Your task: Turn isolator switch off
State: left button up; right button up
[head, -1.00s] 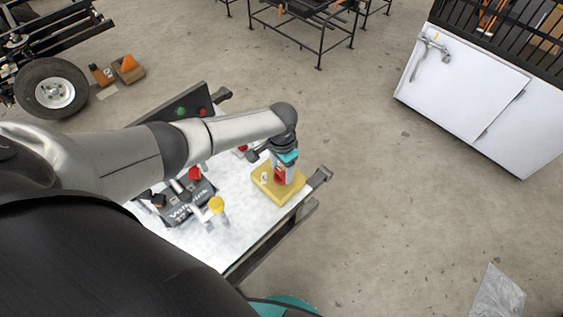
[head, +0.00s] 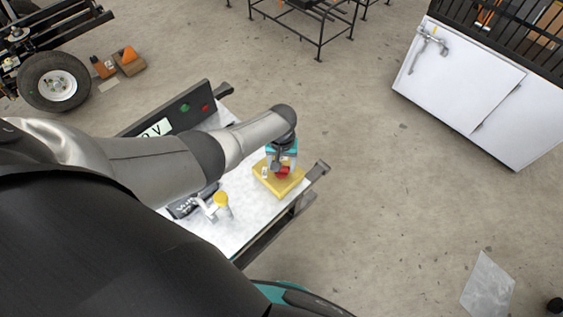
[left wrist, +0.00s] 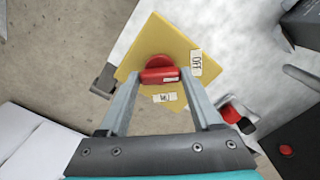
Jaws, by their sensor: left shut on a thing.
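The isolator switch is a yellow box (head: 287,189) on the near right end of the white bench, with a red knob (head: 283,172) on top. In the left wrist view the red knob (left wrist: 159,75) has a raised bar lying nearly level across the picture. An OFF label (left wrist: 196,63) is on the yellow face (left wrist: 155,35) right of the knob, and a second label (left wrist: 165,98), hard to read, is below it. My left gripper (head: 282,166) points down and is shut on the red knob, one finger at each end of the bar. My right gripper is out of view.
The white bench top (head: 238,236) also carries a yellow-topped post (head: 221,199) and a dark panel (head: 190,108) with green and red buttons and a partly covered display. My left arm hides part of the bench. A white cabinet (head: 460,80) stands right, beyond open floor.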

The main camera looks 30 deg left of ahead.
pick_arm(q)
jog(key=shift+w+n, duration=0.1)
jog(key=shift+n, duration=0.4)
jog(key=o, duration=1.4)
jog(key=shift+r+p, duration=0.55)
notch_tip(320, 180, up, 14)
jog(key=p, duration=0.7)
jog(key=shift+r, duration=0.1)
